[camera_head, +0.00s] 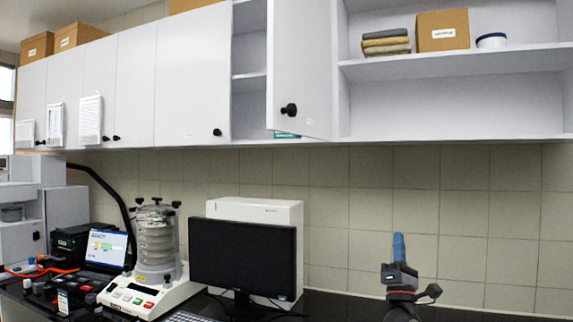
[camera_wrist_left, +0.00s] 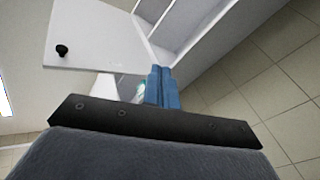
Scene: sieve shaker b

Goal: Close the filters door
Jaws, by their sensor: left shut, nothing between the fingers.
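A white wall cabinet door (camera_head: 303,65) with a black knob (camera_head: 289,110) stands open, swung out from the cabinet. Open shelving shows on both sides of it. In the left wrist view the open door (camera_wrist_left: 105,40) and its knob (camera_wrist_left: 62,50) are at the upper left, beyond the fingertips. My left gripper (camera_head: 398,238) points upward with its blue fingers together and empty. It is below the cabinet and to the right of the door, apart from it. The blue fingers also show in the left wrist view (camera_wrist_left: 161,82). My right gripper is not in view.
The open shelf (camera_head: 450,64) holds folded cloths (camera_head: 386,42), a cardboard box (camera_head: 442,30) and a white tub (camera_head: 491,40). Below stand a monitor (camera_head: 243,258) and a sieve shaker (camera_head: 156,245). The tiled wall around my left gripper is clear.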

